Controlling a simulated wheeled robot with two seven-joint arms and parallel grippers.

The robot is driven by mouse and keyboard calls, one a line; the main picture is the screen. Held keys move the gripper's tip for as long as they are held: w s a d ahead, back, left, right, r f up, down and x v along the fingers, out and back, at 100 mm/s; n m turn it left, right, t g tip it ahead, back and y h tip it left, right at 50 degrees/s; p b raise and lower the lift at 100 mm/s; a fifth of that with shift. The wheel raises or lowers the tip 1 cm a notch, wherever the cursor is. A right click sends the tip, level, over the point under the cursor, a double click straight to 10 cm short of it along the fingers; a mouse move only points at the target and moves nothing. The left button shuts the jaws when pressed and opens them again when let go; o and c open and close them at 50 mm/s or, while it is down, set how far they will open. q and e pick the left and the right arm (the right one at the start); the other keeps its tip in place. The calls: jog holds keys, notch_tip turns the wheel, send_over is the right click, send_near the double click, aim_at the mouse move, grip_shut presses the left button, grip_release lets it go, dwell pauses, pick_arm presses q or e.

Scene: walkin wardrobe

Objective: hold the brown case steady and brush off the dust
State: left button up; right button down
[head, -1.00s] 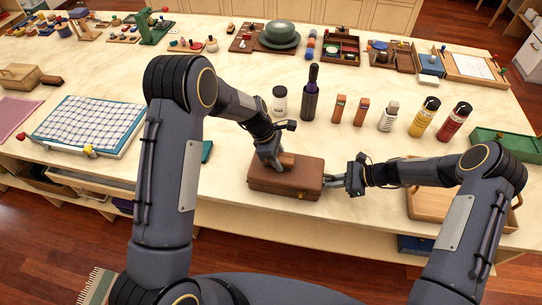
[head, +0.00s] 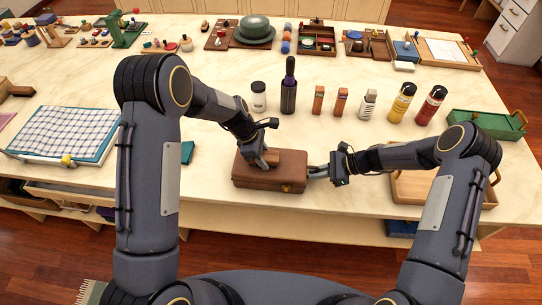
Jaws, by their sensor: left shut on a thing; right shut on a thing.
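The brown case (head: 250,179) lies flat and closed near the front edge of the table, in the middle of the head view. My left gripper (head: 266,163) points down over its lid. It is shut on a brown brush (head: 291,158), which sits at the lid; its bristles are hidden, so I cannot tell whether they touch. My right gripper (head: 317,172) comes from the right and is shut on the case at its right end. No dust can be made out at this size.
Behind the case stand a jar (head: 258,97), a dark bottle (head: 289,88), small boxes and spray cans (head: 402,103). A wooden tray (head: 412,188) is right of my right gripper. A checked cloth (head: 67,131) lies left.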

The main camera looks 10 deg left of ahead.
aim_at(275, 156)
pick_arm(q)
jog(key=shift+a, duration=3.2)
jog(key=shift+d, duration=5.1)
jog(key=shift+a+r, duration=0.15)
jog(key=shift+r, duration=3.9)
pick_arm(e)
jog(key=c, duration=1.4)
grip_release()
jog(key=shift+d, duration=0.1)
jog(key=v, duration=1.2)
